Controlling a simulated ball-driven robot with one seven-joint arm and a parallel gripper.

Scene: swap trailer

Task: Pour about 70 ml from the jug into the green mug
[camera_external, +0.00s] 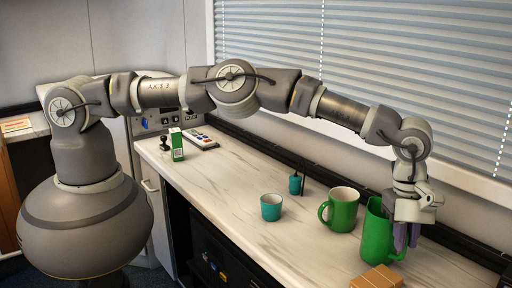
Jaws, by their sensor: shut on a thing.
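The green jug (375,232) stands upright, or nearly so, at the right of the counter; I cannot tell whether its base touches the counter. My gripper (406,236) points down at the jug's right side and is shut on it, at what looks like the handle, which the fingers partly hide. The green mug (343,210) stands upright just left of the jug, with its handle to the left and its pale inside showing at the top. The liquid level in the jug and in the mug cannot be seen.
A small teal cup (271,207) stands left of the mug. A teal pot with dark sticks (296,184) is behind it. A tan block (377,278) lies at the front edge near the jug. A green-white box (177,145) is far left. The counter's middle (220,180) is clear.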

